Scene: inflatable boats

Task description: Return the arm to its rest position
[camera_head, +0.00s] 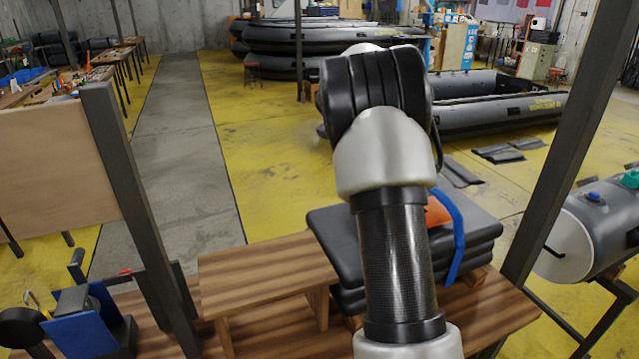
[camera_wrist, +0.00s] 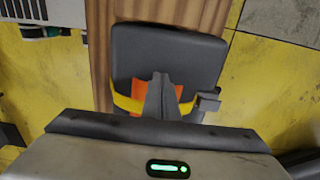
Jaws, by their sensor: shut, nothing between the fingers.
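My arm (camera_head: 392,230) rises from the bottom of the head view and bends at a dark joint near the top centre. My gripper is hidden there. In the wrist view my gripper (camera_wrist: 162,82) points away from the camera with its dark fingers together and nothing between them. Beyond the fingers lies a dark grey pad (camera_wrist: 185,55) with an orange patch and a yellow strap. I cannot tell how far the fingertips are from it.
Dark posts (camera_head: 125,170) stand at left and right. A grey inflatable boat (camera_head: 500,112) lies beyond. Yellow floor (camera_head: 270,140) is open.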

